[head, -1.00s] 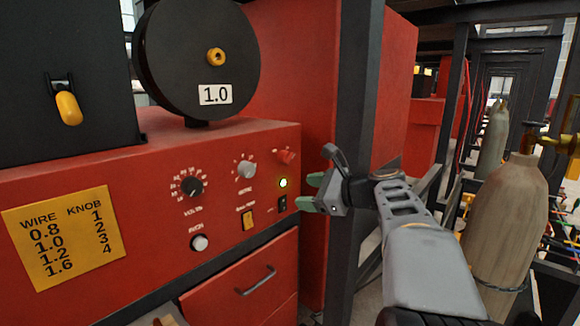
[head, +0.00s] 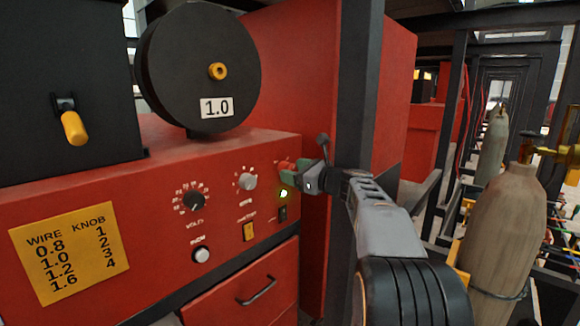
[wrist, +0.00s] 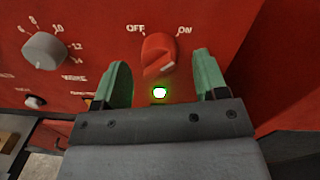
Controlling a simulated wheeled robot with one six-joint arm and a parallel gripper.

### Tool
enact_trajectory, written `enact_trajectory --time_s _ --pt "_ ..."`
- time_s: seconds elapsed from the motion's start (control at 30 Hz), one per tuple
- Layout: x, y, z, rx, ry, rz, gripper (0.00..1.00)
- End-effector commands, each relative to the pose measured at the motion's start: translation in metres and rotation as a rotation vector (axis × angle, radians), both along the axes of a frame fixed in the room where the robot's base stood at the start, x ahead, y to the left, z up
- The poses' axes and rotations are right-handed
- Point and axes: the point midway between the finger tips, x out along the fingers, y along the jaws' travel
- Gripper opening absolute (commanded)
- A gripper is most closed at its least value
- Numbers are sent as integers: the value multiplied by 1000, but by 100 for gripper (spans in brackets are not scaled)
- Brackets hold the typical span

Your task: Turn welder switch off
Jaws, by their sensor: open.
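The red rotary switch (wrist: 159,54) is on the red welder panel (head: 150,215), with OFF printed at its upper left and ON at its upper right. In the wrist view its pointer mark leans toward the lower right, and the exact setting is hard to tell. A lit green lamp (wrist: 159,92) is just below the switch. My gripper (wrist: 160,85) is open, its two green fingers on either side of the lamp and a little below the switch. In the head view my gripper (head: 293,170) is at the panel's right end, partly covering the red switch (head: 284,166).
A grey dial (wrist: 44,50) is left of the switch. A black rocker (head: 283,213) and a yellow rocker (head: 248,231) are below. A dark steel post (head: 356,90) stands close behind my gripper. A gas cylinder (head: 503,230) stands at right.

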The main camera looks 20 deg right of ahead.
Motion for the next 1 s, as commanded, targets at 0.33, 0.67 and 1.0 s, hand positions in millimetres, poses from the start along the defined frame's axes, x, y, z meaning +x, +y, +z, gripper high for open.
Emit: enact_trajectory --time_s 0.33,0.67,1.0 --pt "17 9 0 -1 1 1 66" --pt "17 9 0 -1 1 1 58" --pt "17 9 0 -1 0 0 25"
